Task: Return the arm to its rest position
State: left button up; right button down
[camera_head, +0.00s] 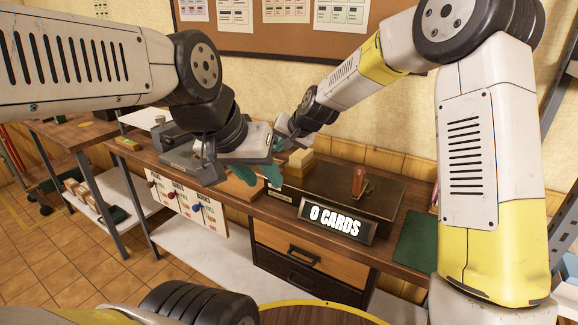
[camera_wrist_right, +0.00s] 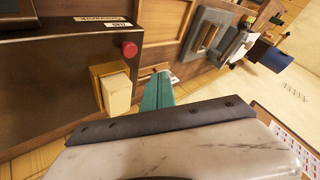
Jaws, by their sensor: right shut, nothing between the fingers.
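My right arm reaches in from the upper right in the head view. Its gripper (camera_head: 294,139) hangs over the back of the workbench, close to my left gripper. In the right wrist view the teal fingers of my right gripper (camera_wrist_right: 158,92) are together with nothing between them. My left arm comes in from the left. Its gripper (camera_head: 263,177) is the lower one, with teal fingers over the bench in front of the wooden blocks. The gap between its fingers is not clear.
A yellow block (camera_head: 300,160) stands behind. A grey device (camera_head: 181,150) is at left. A green mat (camera_head: 414,240) lies at right. In the wrist view, a red button (camera_wrist_right: 129,49) shows.

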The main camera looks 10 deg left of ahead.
jog(key=s+d+r+h, duration=0.1)
jog(key=s+d+r, duration=0.4)
jog(key=d, duration=0.3)
jog(key=s+d+r+h, duration=0.1)
jog(key=s+d+r, duration=0.45)
jog(key=d, duration=0.35)
jog(key=s+d+h, duration=0.1)
jog(key=s+d, duration=0.6)
jog(key=s, duration=0.4)
jog(key=s+d+h, duration=0.1)
jog(key=s+d, duration=0.7)
jog(key=s, duration=0.3)
jog(key=shift+d+f, duration=0.25)
jog(key=shift+f, duration=0.15)
